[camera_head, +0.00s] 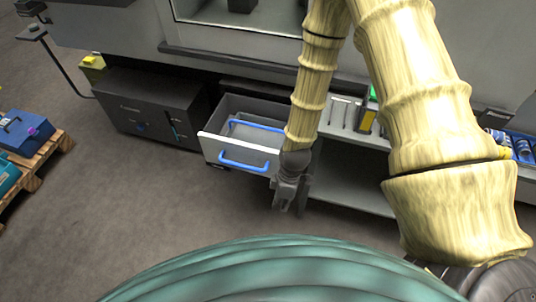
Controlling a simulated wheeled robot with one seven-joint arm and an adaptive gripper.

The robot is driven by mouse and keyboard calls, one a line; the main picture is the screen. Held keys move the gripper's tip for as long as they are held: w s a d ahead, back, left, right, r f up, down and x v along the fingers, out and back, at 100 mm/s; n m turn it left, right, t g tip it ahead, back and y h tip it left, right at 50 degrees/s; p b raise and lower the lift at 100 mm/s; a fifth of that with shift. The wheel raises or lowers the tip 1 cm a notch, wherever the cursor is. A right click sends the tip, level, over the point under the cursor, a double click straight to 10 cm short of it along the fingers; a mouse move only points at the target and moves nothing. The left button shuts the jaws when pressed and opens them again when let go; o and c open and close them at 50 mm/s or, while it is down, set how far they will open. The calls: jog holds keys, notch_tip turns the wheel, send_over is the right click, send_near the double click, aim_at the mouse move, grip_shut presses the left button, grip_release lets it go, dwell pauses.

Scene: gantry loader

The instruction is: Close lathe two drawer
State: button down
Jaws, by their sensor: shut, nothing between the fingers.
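The lathe's grey drawer (237,152) stands pulled out below the machine body, left of the picture's middle. It has a pale front edge and a blue handle (243,163) on its front face. Another blue bar (256,125) shows inside or behind the drawer. My gripper (289,206) is shut and empty, pointing down just right of the drawer's front. My arm hides the drawer's right side. I cannot tell whether the gripper touches the drawer.
A black box-like cabinet (150,108) stands left of the drawer. An open shelf (352,172) lies right of it, with a rack of tools above. A wooden pallet (40,157) with a blue toolbox (24,131) is at the far left. The grey floor (130,215) in front is clear.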

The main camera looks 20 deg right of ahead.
jog(key=w+r+n+g+b, duration=0.1)
jog(key=w+r+n, duration=0.7)
jog(key=w+n, duration=0.15)
notch_tip(320, 180, up, 8)
jog(key=f+n, duration=0.1)
jog(key=n, duration=0.6)
send_over(269, 153)
jog(key=s+a, duration=0.1)
jog(key=s, duration=0.2)
jog(key=shift+m+g, duration=0.25)
jog(key=shift+g, duration=0.05)
jog(key=shift+w+f+p, duration=0.15)
jog(key=shift+f+p, duration=0.15)
jog(key=shift+f, duration=1.15)
jog(key=shift+w+f+p, duration=0.15)
jog(key=shift+f+p, duration=0.1)
jog(key=shift+f, duration=1.25)
jog(key=shift+w+f+p, duration=0.15)
jog(key=shift+f+p, duration=0.15)
jog(key=shift+f, duration=1.15)
jog(key=shift+w+d, duration=0.1)
jog(key=shift+d, duration=0.05)
